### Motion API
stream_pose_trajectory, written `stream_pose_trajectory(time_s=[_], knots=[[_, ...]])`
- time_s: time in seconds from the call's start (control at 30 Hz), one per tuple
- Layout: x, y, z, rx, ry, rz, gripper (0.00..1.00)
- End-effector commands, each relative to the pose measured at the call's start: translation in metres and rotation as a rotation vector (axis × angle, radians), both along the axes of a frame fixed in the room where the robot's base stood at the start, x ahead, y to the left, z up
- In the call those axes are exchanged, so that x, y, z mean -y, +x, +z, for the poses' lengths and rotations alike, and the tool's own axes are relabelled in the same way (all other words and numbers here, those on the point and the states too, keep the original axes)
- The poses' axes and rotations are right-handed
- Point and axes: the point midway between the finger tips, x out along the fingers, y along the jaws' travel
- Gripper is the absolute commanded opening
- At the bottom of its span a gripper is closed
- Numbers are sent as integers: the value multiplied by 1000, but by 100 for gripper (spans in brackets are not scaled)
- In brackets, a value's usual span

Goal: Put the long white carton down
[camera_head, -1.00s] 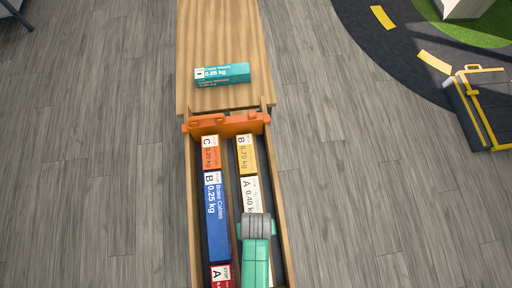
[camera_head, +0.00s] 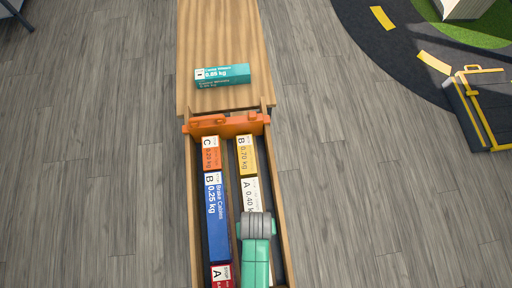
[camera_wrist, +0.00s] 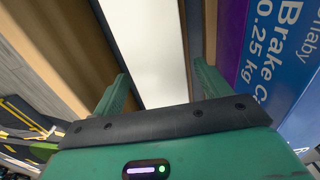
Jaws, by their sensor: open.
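The long white carton (camera_head: 252,193), marked A 0.40 kg, lies in the right-hand lane of the wooden trough (camera_head: 191,235), just in front of a yellow carton (camera_head: 246,156). My arm covers its near part in the head view. In the wrist view the white carton (camera_wrist: 145,45) runs between the two green fingers of my gripper (camera_wrist: 163,90). The fingers are open, one on each side of it, with a visible gap on the left. My fingertips are hidden in the head view.
The left lane holds an orange carton (camera_head: 210,153), a long blue carton (camera_head: 217,215) and a red carton (camera_head: 221,275). An orange end piece (camera_head: 228,124) closes the far end. A teal carton (camera_head: 222,76) lies on the wooden board (camera_head: 225,30) beyond.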

Motion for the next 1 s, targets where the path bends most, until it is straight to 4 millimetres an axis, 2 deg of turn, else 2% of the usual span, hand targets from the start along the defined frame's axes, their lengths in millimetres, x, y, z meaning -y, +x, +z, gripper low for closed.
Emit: stream_pose_trajectory(time_s=[0.03,0.1,0.2,0.33,0.5,0.83,0.87,0.93,0.97,1.0], knots=[[0,1,19,3,-1,0,76],[0,0,38,3,0,0,76],[0,0,60,2,0,0,76],[0,0,81,0,0,0,76],[0,0,91,-1,0,0,76],[0,3,93,8,0,-1,76],[0,9,96,26,-1,-1,76],[1,40,118,124,-3,-6,76],[2,61,134,192,-4,-10,76],[3,92,162,303,-4,-16,76]])
